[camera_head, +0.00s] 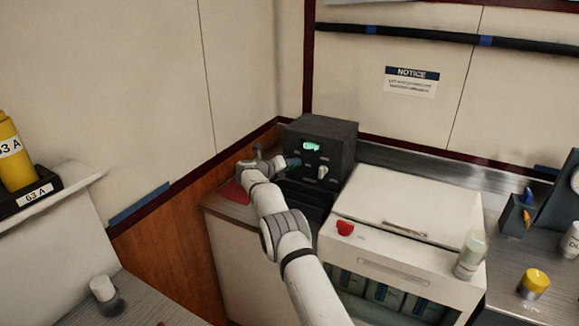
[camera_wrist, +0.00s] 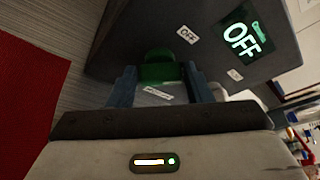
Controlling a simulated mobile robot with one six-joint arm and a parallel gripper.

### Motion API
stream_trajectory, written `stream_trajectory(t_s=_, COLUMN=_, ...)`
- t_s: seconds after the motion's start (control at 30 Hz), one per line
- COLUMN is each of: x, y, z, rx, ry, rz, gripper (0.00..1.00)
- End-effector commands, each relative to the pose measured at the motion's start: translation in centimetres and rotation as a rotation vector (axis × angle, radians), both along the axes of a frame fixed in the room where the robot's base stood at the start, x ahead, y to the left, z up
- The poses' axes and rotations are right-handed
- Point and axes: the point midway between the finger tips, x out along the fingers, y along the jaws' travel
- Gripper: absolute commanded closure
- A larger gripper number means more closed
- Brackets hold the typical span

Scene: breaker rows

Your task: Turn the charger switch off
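The charger is a dark box (camera_head: 325,140) on the counter in the corner, with a lit green display (camera_head: 312,146). In the wrist view, the display (camera_wrist: 242,38) reads OFF, and a small OFF label (camera_wrist: 187,34) is on the panel. A green switch (camera_wrist: 160,70) sits on the panel. My gripper (camera_wrist: 160,78) is at the panel with its two blue fingers apart, one on either side of the switch. Narrow gaps seem to show beside the switch; contact is hard to tell. In the head view my gripper (camera_head: 283,163) is at the left of the box front.
A pale knob (camera_head: 322,171) is on the box front. A white cabinet (camera_head: 400,205) with a red knob (camera_head: 345,228) stands right of my arm. A red mat (camera_head: 234,192) lies left of the box. A jar (camera_head: 470,254) stands on the cabinet's right.

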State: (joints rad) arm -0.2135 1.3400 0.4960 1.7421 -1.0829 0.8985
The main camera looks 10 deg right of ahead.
Motion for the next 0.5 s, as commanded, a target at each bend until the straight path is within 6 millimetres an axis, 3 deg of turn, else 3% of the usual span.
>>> stream_trajectory(t_s=0.23, x=-0.01, y=0.00, z=0.01, rx=0.001, ry=-0.001, rz=0.000, gripper=0.35)
stream_trajectory(t_s=0.5, x=-0.08, y=0.13, z=0.06, rx=0.001, ry=-0.001, rz=0.000, gripper=0.35)
